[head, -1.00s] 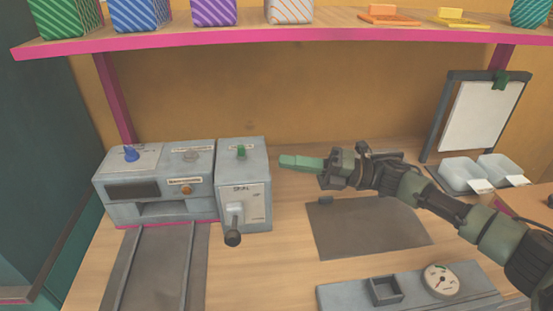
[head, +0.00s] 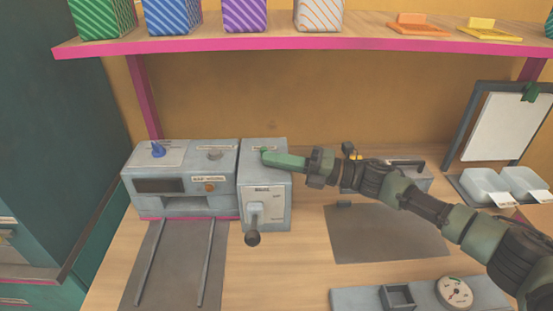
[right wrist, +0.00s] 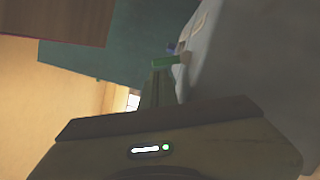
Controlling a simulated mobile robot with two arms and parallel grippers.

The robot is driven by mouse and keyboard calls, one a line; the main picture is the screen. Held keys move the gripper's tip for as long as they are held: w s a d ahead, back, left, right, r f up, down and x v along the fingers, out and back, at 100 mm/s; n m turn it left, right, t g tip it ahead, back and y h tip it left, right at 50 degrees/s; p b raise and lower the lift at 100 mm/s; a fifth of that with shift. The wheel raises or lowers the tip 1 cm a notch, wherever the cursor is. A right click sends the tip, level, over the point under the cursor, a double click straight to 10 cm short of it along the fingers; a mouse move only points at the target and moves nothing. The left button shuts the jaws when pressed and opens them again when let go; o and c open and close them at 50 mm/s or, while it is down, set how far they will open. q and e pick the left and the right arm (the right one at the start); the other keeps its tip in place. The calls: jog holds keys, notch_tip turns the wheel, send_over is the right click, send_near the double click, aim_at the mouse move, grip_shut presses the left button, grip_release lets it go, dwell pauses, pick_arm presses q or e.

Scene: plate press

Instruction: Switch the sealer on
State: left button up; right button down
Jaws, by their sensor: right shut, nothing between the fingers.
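The sealer is a grey box (head: 263,206) with a lever hanging down its front, the lever's dark knob (head: 253,239) at the bottom. A small green switch (head: 264,150) stands on its top; it also shows in the right wrist view (right wrist: 168,62). My right gripper (head: 272,159) is shut and empty, its tip at the sealer's top beside the green switch. Whether they touch I cannot tell. The tip covers part of the switch's base, and which way the switch is set is unclear. My left gripper is not in view.
Left of the sealer stands a wider grey machine (head: 180,185) with a blue knob (head: 158,150) and railed track (head: 175,265). Behind my right arm is another grey device (head: 408,178). A pink-edged shelf (head: 300,44) runs above. A dark mat (head: 385,240) lies right.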

jog(key=shift+r+m+p, duration=0.15)
jog(key=shift+m+p, duration=0.2)
jog(key=shift+m, duration=0.05)
